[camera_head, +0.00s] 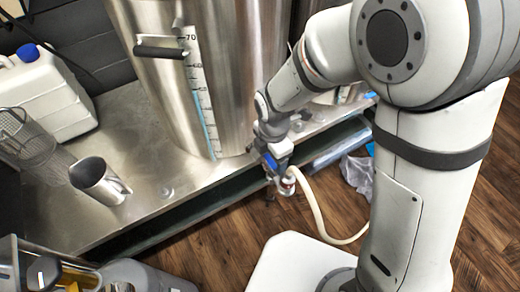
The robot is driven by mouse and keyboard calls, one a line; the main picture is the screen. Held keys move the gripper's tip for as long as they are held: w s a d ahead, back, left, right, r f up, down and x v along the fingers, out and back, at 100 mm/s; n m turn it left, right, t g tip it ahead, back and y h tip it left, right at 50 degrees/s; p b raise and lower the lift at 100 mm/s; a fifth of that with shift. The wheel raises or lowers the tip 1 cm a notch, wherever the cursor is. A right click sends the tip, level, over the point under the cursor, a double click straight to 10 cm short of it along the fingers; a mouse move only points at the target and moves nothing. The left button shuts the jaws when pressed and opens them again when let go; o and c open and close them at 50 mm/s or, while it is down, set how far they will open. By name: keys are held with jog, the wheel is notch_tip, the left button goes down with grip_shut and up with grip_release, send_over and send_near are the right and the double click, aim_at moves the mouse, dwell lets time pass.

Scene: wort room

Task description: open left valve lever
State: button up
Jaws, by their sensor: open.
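The left steel kettle (155,85) stands on a metal bench, with a numbered scale and a blue level strip on its front. At its lower right, my gripper (272,152) points down in front of the kettle wall and is open. A small blue part (270,161) shows right at the gripper; I cannot tell whether it is the valve lever or whether the fingers touch it. Below it is a fitting with a red ring (289,183), and a pale hose (318,212) runs from there toward the floor. The valve body is mostly hidden by my gripper and wrist.
The steel bench (140,150) holds a white canister (45,95) with a blue cap, a mesh basket (25,135) and a steel cup (95,178). A plastic bag (357,172) lies below the bench at right. Wooden floor (220,250) is open in front.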

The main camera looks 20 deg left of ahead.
aim_at(271, 160)
jog(key=shift+r, duration=0.1)
notch_tip(271, 160, up, 7)
jog(key=shift+r+p, duration=0.1)
jog(key=shift+p, duration=0.75)
jog(key=shift+r, duration=0.25)
